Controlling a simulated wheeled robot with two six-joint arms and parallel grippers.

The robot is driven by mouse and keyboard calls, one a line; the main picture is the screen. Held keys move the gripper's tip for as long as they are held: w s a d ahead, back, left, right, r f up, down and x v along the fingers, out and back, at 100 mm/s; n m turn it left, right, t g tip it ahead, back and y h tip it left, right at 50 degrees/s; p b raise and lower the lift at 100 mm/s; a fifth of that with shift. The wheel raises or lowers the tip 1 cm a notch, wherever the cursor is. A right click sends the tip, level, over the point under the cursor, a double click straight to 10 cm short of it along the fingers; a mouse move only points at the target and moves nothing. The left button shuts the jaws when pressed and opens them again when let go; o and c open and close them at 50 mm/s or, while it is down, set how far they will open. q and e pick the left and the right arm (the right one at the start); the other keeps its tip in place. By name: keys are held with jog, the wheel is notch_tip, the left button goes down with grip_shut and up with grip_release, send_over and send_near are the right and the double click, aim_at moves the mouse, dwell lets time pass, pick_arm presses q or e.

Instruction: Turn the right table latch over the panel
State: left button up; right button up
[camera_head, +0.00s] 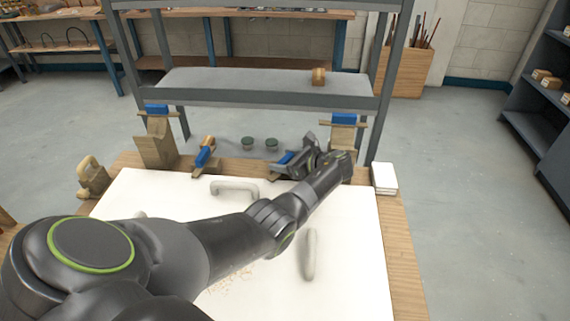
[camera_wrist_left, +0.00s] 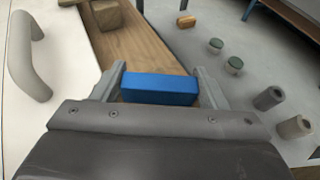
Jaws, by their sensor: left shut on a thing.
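The right table latch has a blue handle (camera_head: 284,157) at the far edge of the wooden table, just beyond the white panel (camera_head: 345,215). My left gripper (camera_head: 293,163) reaches over the panel to it. In the left wrist view the blue handle (camera_wrist_left: 160,88) sits between both fingers of my left gripper (camera_wrist_left: 162,86), which is shut on it. There the handle lies above the bare wood strip, to the side of the panel (camera_wrist_left: 75,60). The latch's base is mostly hidden by the gripper. The left table latch (camera_head: 205,153), also blue, stands further left on the same edge. My right gripper is out of view.
Pale handles (camera_head: 234,187) stand up from the panel. Wooden blocks with blue tops (camera_head: 156,140) stand at the table's far edge. A grey metal frame (camera_head: 270,90) rises behind. A white stack (camera_head: 384,177) sits at the right edge.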

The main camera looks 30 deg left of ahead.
aim_at(285, 159)
pick_arm(q)
jog(key=shift+g, duration=0.3)
jog(key=o, duration=1.4)
jog(key=shift+r, duration=0.5)
notch_tip(285, 159, up, 9)
jog(key=shift+f+p, duration=0.1)
jog(key=shift+p, duration=0.7)
jog(key=shift+c, duration=0.2)
